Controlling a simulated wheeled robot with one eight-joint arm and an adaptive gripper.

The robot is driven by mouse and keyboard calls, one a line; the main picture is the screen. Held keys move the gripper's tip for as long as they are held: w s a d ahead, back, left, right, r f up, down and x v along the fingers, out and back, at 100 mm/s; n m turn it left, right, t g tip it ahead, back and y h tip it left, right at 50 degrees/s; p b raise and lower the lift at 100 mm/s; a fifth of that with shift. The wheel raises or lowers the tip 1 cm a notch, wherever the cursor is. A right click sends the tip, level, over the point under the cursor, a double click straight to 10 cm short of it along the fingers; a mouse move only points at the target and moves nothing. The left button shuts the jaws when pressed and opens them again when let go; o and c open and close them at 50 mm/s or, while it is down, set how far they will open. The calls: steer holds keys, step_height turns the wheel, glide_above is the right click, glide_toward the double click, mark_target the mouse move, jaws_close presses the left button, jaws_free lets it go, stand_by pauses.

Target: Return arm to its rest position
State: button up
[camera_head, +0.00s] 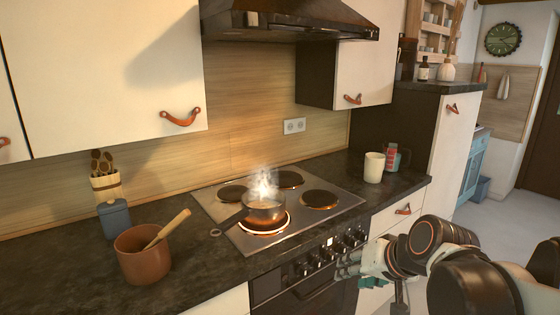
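My gripper (347,268) is at the lower right, at the end of my dark and white arm. It is in front of the oven and below the counter's front edge. I see no object in it. The fingers are small and seen from the side, so I cannot tell whether they are open or shut. The rest of my arm bends back to the lower right corner of the view.
A steaming saucepan (264,211) sits on a glowing front burner of the cooktop (340,204). A brown pot (143,262) with a wooden utensil stands left on the counter. A cream cup (374,168) stands right. Oven knobs (330,254) are close to my gripper. Open floor lies at right.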

steer(key=s+d+n+h, duration=0.1)
steer(key=s+d, duration=0.1)
steer(key=s, duration=0.5)
steer(key=s+d+f+n+h, duration=0.1)
steer(key=s+h, duration=0.1)
steer(key=s, duration=0.5)
steer(key=shift+d+f, duration=0.25)
steer(key=shift+d, duration=0.15)
steer(key=shift+s, duration=0.1)
